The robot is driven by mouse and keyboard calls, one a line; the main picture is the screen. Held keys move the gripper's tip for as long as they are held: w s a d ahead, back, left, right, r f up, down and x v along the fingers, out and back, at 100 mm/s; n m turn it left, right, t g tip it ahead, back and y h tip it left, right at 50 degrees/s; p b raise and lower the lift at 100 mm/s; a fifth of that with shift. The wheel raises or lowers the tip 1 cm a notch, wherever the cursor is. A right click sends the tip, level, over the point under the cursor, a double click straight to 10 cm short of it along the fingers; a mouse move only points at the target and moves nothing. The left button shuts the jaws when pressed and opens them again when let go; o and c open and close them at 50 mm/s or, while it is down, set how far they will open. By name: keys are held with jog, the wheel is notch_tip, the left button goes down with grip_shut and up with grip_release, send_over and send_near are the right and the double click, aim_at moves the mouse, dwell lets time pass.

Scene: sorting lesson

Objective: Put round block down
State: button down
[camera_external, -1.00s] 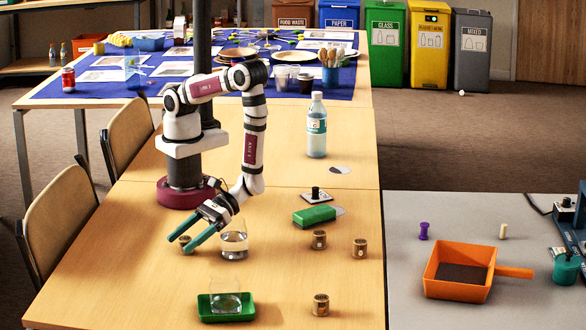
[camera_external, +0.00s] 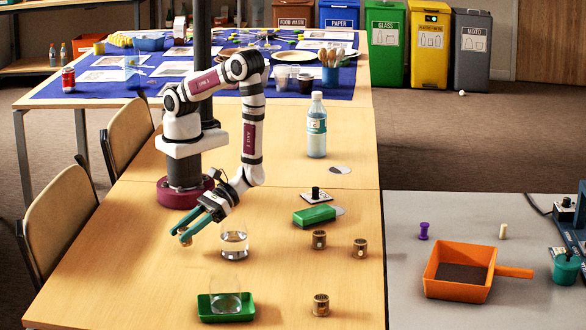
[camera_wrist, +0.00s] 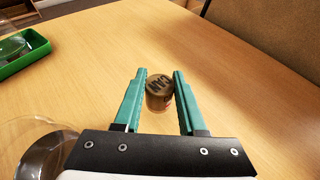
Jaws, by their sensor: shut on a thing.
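The round block (camera_external: 186,241) is a small brass-coloured cylinder with dark markings on its top. In the wrist view the block (camera_wrist: 158,94) stands upright between my two teal fingertips. My gripper (camera_external: 179,235) points down and to the left over the wooden table, shut on the block. I cannot tell whether the block touches the table or hangs just above it. Similar brass cylinders stand to the right: one (camera_external: 319,239) in the middle, one (camera_external: 360,248) beside it, and one (camera_external: 321,304) near the front.
A clear beaker (camera_external: 233,246) stands close to the right of my gripper. A green tray (camera_external: 209,315) holding a glass is in front. A green block (camera_external: 314,215) and a bottle (camera_external: 316,130) are farther back. The table left of the tray is clear.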

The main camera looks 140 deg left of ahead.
notch_tip(320, 180, up, 8)
jog(key=shift+r, duration=0.1)
notch_tip(320, 180, up, 6)
jog(key=w+a+f+n+t, duration=0.1)
jog(key=w+a+n+t, duration=0.5)
jog(key=w, duration=0.6)
jog(key=w+a+n+t+y, duration=0.35)
jog(key=w+a, duration=0.55)
jog(key=a, duration=0.3)
jog(key=n+t+y, duration=0.5)
jog(key=n+y, duration=0.3)
jog(key=y, duration=0.2)
send_over(417, 224)
notch_tip(417, 224, down, 11)
jog(key=shift+f, duration=0.15)
notch_tip(417, 224, down, 3)
jog(key=shift+f, duration=0.5)
jog(key=shift+f, duration=0.15)
